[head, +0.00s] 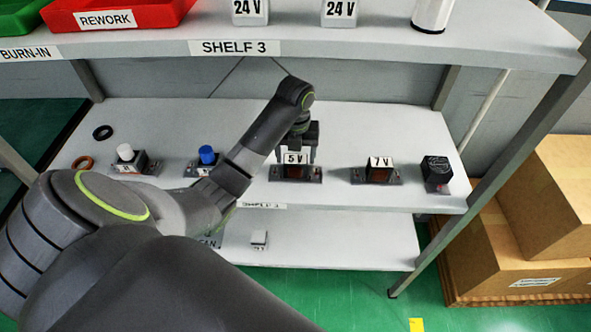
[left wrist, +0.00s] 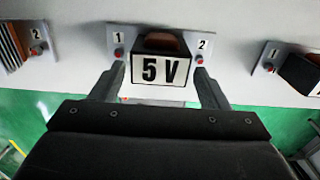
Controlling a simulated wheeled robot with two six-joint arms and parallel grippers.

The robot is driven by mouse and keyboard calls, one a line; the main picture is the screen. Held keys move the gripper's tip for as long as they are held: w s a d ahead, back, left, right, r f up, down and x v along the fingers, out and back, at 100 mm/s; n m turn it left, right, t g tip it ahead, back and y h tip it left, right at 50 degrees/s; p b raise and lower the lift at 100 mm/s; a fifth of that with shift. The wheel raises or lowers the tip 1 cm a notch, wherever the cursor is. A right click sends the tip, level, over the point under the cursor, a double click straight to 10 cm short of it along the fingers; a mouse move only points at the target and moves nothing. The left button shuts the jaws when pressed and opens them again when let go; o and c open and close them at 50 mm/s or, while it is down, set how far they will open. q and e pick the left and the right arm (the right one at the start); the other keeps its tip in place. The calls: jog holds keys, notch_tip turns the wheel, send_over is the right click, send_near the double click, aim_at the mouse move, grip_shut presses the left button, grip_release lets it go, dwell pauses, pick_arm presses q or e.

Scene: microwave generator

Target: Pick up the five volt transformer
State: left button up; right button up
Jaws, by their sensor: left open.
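The five volt transformer (head: 294,164) stands on the middle shelf, a dark block with a white "5 V" label and a copper-brown part below it on a grey base plate. In the left wrist view the transformer (left wrist: 160,68) shows its label close up, with red terminals marked 1 and 2 beside it. My left gripper (head: 296,150) is right over it. In the left wrist view its fingers (left wrist: 160,85) are open, one on each side of the label. I cannot tell whether they touch the block. My right gripper is not in view.
A 7 V transformer (head: 380,168) and a black block (head: 437,171) stand to the right. Parts with a blue cap (head: 207,154) and a white cap (head: 125,152) stand left. Cardboard boxes (head: 530,235) stand right of the rack.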

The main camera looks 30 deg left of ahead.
aim_at(296, 158)
pick_arm(q)
notch_tip(296, 158, down, 2)
jog(key=shift+w+a+f+b, duration=0.1)
jog(key=shift+f+b, duration=0.1)
jog(key=shift+b, duration=0.65)
jog(key=shift+f+p, duration=0.35)
jog(key=shift+f, duration=0.6)
jog(key=c, duration=1.5)
jog(key=shift+w+r, duration=0.1)
grip_shut()
jog(key=shift+r, duration=0.1)
